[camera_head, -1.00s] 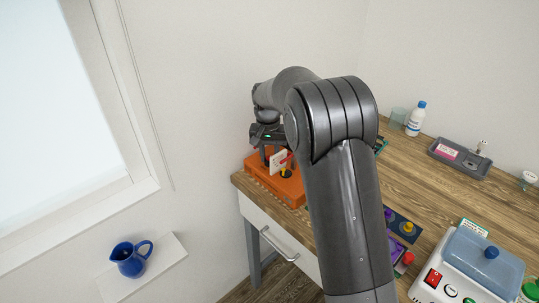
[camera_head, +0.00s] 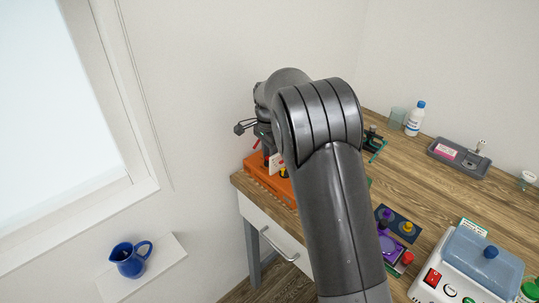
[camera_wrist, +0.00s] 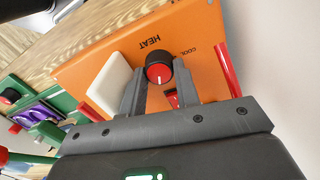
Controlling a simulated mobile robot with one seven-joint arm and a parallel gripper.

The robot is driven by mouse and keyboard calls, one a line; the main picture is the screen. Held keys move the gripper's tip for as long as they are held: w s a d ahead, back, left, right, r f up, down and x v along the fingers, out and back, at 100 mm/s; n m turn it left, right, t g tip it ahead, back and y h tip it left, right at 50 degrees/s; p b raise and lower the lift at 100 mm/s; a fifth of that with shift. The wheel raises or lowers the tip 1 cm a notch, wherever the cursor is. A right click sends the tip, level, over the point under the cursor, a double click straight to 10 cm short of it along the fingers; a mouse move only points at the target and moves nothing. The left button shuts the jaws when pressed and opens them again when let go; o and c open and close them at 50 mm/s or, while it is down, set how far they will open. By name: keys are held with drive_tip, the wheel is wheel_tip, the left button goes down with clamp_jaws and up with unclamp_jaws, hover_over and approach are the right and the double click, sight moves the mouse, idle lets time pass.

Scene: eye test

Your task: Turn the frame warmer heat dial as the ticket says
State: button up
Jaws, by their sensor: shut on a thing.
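The frame warmer is an orange box (camera_head: 262,180) at the table's left corner; it fills much of the wrist view (camera_wrist: 95,68). Its heat dial (camera_wrist: 158,70) is black with a red cap and a white pointer mark, which points toward the bottom of the picture. "HEAT" and "COOL" are printed beside it, upside down in this view. My gripper (camera_wrist: 160,82) is shut on the dial, one finger on each side. In the head view my arm hides most of the gripper. A white card-like piece (camera_wrist: 110,86) stands beside the dial. I cannot read any ticket.
A red rod (camera_wrist: 228,68) stands right of the fingers, and a red switch (camera_wrist: 172,98) shows between them. A lidded white machine (camera_head: 452,277), a grey tray (camera_head: 460,158) and a bottle (camera_head: 415,118) are on the table. A blue jug (camera_head: 131,260) sits on a ledge.

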drive_tip(key=shift+m, duration=0.6)
drive_tip(key=o, duration=1)
wheel_tip(320, 180, up, 11)
drive_tip(key=shift+w+f, duration=0.1)
drive_tip(key=shift+w, duration=0.05)
